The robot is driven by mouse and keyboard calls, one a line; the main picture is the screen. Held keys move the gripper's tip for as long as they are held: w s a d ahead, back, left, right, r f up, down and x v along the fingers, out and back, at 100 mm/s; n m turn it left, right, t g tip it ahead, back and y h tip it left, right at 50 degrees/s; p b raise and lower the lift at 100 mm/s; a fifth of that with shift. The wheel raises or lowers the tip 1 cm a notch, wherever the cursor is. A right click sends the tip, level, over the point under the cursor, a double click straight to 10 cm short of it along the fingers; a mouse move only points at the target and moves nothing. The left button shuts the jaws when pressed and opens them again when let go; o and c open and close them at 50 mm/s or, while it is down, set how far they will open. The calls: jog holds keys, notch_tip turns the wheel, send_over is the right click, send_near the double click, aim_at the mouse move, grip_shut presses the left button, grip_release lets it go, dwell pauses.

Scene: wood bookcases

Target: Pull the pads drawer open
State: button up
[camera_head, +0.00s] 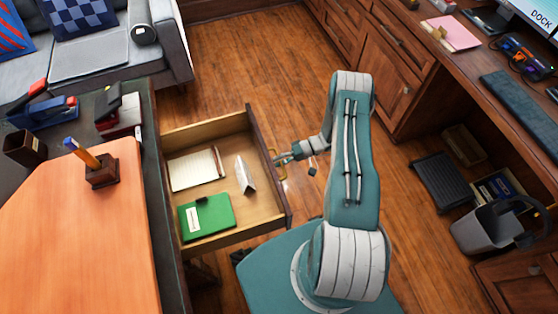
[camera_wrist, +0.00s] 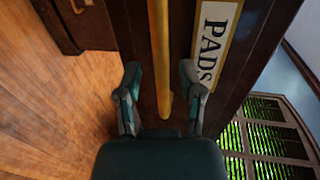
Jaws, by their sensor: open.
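The pads drawer (camera_head: 262,206) stands pulled out from the desk in the head view. Inside lie a lined notepad (camera_head: 194,170), a green pad (camera_head: 206,216) and a small white folded item (camera_head: 245,175). My gripper (camera_head: 280,160) is at the drawer's dark front, beside its brass handle (camera_head: 283,173). In the wrist view, the gripper (camera_wrist: 161,72) is open, with the brass handle (camera_wrist: 160,45) running between its fingers. The label reading PADS (camera_wrist: 214,42) is on the drawer front to the right of the handle. I cannot tell whether a finger touches the handle.
The desk (camera_head: 85,235) with a pen holder (camera_head: 101,172) is left of the drawer. A grey sofa (camera_head: 90,62) is at the upper left. Wooden cabinets (camera_head: 385,75) and a grey bin (camera_head: 487,228) are on the right. Wood floor (camera_head: 235,65) beyond the drawer is clear.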

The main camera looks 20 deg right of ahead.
jog(key=v, duration=1.2)
jog(key=shift+f, duration=0.1)
jog(key=w+a+r+g+h, duration=0.1)
jog(key=a+r+h, duration=0.2)
jog(key=r, duration=0.7)
jog(key=a+r+n+g+h, duration=0.1)
jog(key=a+r+h, duration=0.2)
jog(key=r, duration=0.8)
jog(key=w+a+r+g+h, duration=0.1)
jog(key=a+r+h, duration=0.2)
jog(key=r, duration=0.7)
jog(key=s+a+r+t+h, duration=0.3)
jog(key=s+a+r, duration=0.1)
jog(key=s+r, duration=0.4)
jog(key=s+a+r+t+h, duration=0.3)
jog(key=s+r, duration=0.4)
jog(key=s, duration=0.4)
jog(key=shift+a+r+t+h, duration=0.35)
jog(key=shift+a+t, duration=0.45)
jog(key=shift+a, duration=0.3)
